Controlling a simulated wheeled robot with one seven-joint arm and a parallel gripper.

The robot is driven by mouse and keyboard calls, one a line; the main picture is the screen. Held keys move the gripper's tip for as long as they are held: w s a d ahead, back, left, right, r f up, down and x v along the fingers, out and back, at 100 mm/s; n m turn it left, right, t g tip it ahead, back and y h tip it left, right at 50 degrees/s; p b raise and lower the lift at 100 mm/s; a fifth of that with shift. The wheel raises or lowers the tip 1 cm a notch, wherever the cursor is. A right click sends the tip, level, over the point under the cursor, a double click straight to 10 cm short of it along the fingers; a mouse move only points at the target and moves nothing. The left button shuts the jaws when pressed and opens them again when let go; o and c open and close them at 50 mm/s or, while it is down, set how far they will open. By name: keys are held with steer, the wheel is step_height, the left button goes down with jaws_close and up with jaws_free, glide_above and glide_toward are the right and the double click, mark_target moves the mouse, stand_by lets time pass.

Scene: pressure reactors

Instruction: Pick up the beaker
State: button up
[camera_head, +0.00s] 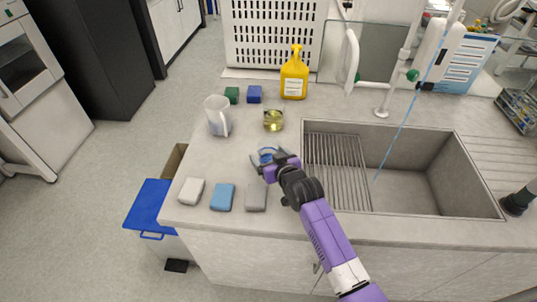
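A small clear glass beaker (273,121) with yellowish contents stands upright on the grey counter, left of the sink. My gripper (264,158) is on the near side of it, low over the counter, with a visible space between them. A bluish, curved shape shows at the fingertips. I cannot tell whether it is part of the fingers or a separate thing between them. The wrist hides part of the gripper, so its opening is unclear.
A pale jug (217,117) stands left of the beaker. Green (231,95) and blue (254,94) blocks and a yellow bottle (294,76) stand behind. White (191,190), blue (222,197) and grey (256,197) sponges lie near the front edge. The sink (448,210) is at right.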

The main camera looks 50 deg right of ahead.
steer(key=shift+w, duration=0.2)
steer(key=c, duration=1.5)
